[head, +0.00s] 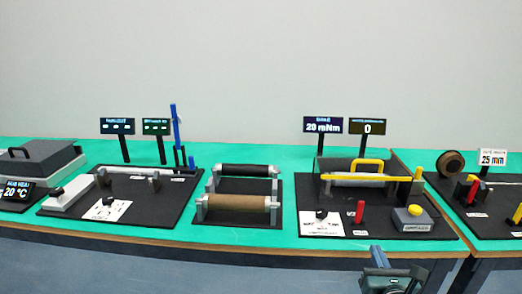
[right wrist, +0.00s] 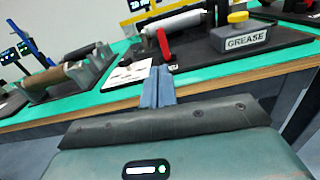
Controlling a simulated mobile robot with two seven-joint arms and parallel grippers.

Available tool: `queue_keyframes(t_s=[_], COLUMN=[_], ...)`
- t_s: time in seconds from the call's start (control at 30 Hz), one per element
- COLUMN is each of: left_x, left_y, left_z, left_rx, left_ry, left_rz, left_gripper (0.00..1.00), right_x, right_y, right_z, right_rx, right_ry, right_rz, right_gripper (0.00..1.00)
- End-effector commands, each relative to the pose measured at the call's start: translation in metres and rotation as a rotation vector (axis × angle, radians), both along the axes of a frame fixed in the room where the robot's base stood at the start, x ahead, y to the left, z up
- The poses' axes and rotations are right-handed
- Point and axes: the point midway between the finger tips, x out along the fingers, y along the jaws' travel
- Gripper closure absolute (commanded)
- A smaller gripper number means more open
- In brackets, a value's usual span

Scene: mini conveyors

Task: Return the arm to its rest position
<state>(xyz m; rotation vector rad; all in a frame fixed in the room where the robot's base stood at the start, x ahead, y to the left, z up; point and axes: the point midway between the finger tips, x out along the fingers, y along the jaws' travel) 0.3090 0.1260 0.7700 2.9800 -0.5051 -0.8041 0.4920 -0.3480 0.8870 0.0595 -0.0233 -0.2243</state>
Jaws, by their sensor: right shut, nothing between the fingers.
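My right gripper (head: 377,252) shows at the bottom of the head view, to the right of the middle, in front of the table's front edge. In the right wrist view its two blue-grey fingers (right wrist: 157,88) are pressed together, with nothing held between them. My left gripper is in neither view.
A green-topped table (head: 270,236) carries several black station boards. Nearest is the board with a yellow handle (head: 368,163), a red lever (head: 360,212) and a grease box (head: 412,220). To its left stands a roller stand with a brown roller (head: 237,202). The floor in front is clear.

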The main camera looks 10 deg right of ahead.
Motion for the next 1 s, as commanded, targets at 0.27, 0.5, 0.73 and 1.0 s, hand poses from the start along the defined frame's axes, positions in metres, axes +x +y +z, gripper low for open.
queue_keyframes(t_s=[0.27, 0.5, 0.73, 1.0], left_x=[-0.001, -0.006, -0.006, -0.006], left_y=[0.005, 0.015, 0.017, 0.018], left_z=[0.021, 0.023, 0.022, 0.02], left_rx=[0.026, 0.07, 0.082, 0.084], left_ry=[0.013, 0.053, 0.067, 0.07], left_rz=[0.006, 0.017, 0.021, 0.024], left_gripper=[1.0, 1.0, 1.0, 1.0], right_x=[-0.067, -0.149, -0.185, -0.189], right_y=[0.073, 0.161, 0.201, 0.205], right_z=[-0.067, -0.096, -0.095, -0.095], right_rx=[1.117, 2.286, 2.808, 2.863], right_ry=[0.124, 0.176, 0.134, 0.125], right_rz=[-0.056, -0.45, -0.782, -0.825], right_gripper=[1.0, 1.0, 1.0, 1.0])
